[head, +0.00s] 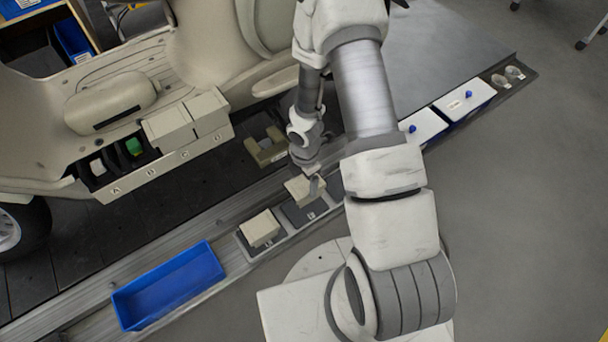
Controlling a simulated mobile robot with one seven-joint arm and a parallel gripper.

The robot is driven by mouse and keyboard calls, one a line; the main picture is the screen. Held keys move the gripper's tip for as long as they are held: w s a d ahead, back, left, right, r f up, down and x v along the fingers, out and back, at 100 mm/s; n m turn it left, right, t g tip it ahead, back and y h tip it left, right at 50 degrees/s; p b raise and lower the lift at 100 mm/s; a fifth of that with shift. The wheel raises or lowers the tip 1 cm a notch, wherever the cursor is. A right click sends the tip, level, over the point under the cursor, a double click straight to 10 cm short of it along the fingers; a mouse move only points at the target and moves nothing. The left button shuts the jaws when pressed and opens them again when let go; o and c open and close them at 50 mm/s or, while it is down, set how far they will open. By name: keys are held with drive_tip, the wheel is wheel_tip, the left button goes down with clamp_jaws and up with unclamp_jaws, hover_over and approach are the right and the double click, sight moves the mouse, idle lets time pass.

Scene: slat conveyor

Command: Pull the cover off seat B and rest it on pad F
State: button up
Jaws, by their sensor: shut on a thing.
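My gripper (312,186) is shut on a beige block-shaped cover (299,190) above a dark pad (294,214) on the rail. Whether the cover touches this pad is unclear; the pad's small label is too small to read. A second beige cover (260,227) rests on the pad to its left. On the scooter's side, seat B (134,147) is uncovered and shows a green piece inside. Seat A (97,168), left of it, is also uncovered, with a white piece inside. The two seats to the right carry beige covers (170,127).
A blue tray (208,255) lies on the rail at the lower left. An olive notched block (266,150) stands left of my gripper. White lids with blue knobs (465,97) and small clear dishes (514,73) are at the right. My arm hides part of the rail.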

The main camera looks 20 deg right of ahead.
drive_tip(key=shift+f+b, duration=2.4)
drive_tip(key=shift+f, duration=0.55)
drive_tip(key=shift+f, duration=0.25)
drive_tip(key=shift+f+b, duration=0.65)
drive_tip(key=shift+b, duration=0.1)
drive_tip(key=shift+f+b, duration=0.4)
drive_tip(key=shift+f, duration=0.15)
drive_tip(key=o, duration=1.4)
drive_tip(key=shift+c, duration=0.2)
drive_tip(key=shift+r, duration=0.1)
wheel_tip(320, 180, up, 17)
drive_tip(key=p, duration=0.8)
drive_tip(key=shift+r, duration=0.15)
